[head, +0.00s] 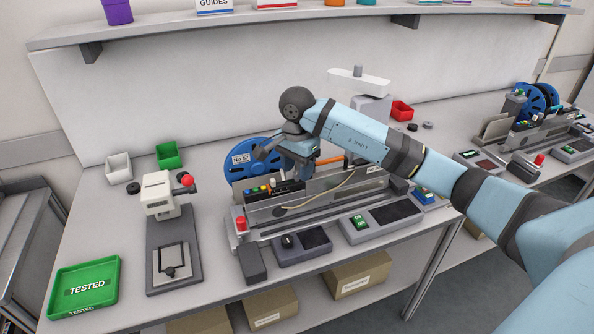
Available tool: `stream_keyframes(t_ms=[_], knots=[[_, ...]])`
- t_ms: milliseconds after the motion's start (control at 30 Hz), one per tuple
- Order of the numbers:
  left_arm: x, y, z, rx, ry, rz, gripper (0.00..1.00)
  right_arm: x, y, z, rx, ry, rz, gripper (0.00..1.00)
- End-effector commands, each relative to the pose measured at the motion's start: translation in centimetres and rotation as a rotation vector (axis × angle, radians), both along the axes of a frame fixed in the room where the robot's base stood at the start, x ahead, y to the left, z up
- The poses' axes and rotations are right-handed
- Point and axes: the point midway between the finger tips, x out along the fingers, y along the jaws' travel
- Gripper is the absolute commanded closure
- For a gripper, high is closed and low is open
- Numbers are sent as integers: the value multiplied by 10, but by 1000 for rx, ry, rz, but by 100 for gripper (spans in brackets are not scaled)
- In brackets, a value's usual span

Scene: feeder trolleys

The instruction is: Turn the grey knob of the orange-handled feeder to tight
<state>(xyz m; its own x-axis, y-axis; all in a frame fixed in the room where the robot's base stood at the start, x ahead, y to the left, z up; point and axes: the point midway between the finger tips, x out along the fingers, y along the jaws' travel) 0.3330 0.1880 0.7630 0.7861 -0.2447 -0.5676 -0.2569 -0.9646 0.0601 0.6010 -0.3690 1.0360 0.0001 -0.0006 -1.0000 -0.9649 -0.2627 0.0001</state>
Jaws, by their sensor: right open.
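The feeder with the orange handle (330,161) stands in the long grey feeder trolley (310,200) on the bench. A blue reel (238,160) with a "No 57" label is at its left end. Small coloured buttons (256,189) show on its dark front panel. My right gripper (279,164) is open above this panel, beside the reel, with its arm coming in from the right. A small grey part (280,177) shows just below the gripper; I cannot tell if it is the grey knob or which way it is turned. My left gripper is out of view.
A white press with a red ball knob (187,180) stands left of the trolley. A green "TESTED" tray (84,288) lies at the front left. Green (168,155) and red (401,111) bins stand behind. Control boxes (383,219) line the bench front. A shelf (300,15) runs above.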

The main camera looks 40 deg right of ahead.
Motion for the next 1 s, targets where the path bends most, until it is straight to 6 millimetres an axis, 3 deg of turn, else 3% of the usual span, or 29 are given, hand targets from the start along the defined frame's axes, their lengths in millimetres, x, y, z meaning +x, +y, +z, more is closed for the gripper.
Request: stream_keyframes(t_ms=[167, 433, 467, 667, 1000], knots=[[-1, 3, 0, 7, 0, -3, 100, 0, 0, -12, 0, 0, 0, 53], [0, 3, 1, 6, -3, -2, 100, 0, 0, -13, 0, 0, 0, 53], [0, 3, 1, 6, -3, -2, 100, 0, 0, -13, 0, 0, 0, 55], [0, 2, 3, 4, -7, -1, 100, 0, 0, -13, 0, 0, 0, 100], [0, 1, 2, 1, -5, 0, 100, 0, 0, -13, 0, 0, -35, 100]])
